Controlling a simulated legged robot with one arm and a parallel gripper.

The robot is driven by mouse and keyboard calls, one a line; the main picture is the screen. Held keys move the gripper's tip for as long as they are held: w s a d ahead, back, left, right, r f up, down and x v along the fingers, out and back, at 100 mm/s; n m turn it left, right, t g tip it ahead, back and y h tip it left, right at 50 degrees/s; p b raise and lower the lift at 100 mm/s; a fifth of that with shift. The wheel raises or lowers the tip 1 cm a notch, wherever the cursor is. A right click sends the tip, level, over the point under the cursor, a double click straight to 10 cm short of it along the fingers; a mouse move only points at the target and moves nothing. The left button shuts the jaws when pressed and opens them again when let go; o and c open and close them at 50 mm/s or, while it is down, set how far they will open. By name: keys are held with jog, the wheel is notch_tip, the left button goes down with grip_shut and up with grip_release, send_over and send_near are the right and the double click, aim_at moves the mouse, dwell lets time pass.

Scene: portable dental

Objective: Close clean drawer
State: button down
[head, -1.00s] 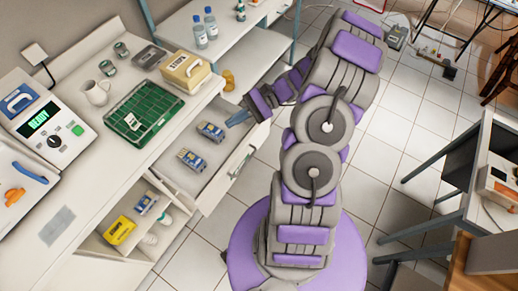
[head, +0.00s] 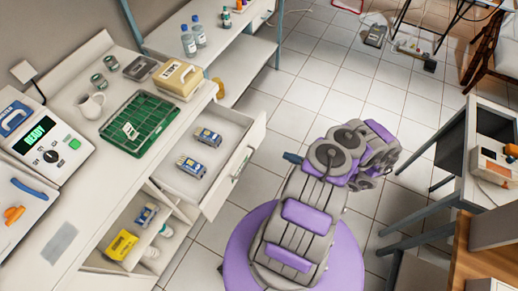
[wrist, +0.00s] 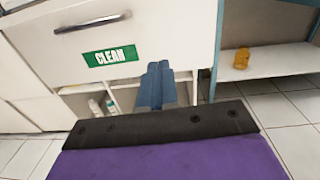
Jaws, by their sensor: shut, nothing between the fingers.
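The clean drawer (head: 217,196) is pulled out from the white counter in the head view, with two blue-and-white packs (head: 208,137) (head: 191,166) inside. In the wrist view its white front (wrist: 180,30) shows a metal handle (wrist: 93,22) and a green CLEAN label (wrist: 110,56). My gripper (wrist: 156,68) is shut and empty, its blue fingers overlapping the lower part of the front, right of the label. In the head view my gripper (head: 292,157) is out in front of the drawer, with a gap between them. Most of the gripper is hidden behind my arm there.
An open shelf below holds a yellow box (head: 121,245) and a blue pack (head: 147,214). The counter bears a green rack (head: 138,124) and a beige box (head: 182,78). A grey-legged table (head: 470,150) stands at right. Tiled floor between is clear.

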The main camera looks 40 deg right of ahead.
aim_at(254, 144)
jog(key=shift+m+h, duration=0.3)
jog(key=b+x, duration=0.1)
jog(key=x, duration=0.3)
jog(key=b+x, duration=0.1)
jog(key=x, duration=0.3)
jog(key=f+b+x, duration=0.1)
jog(key=x, duration=0.4)
jog(key=shift+s+a, duration=0.1)
jog(key=shift+a, duration=0.05)
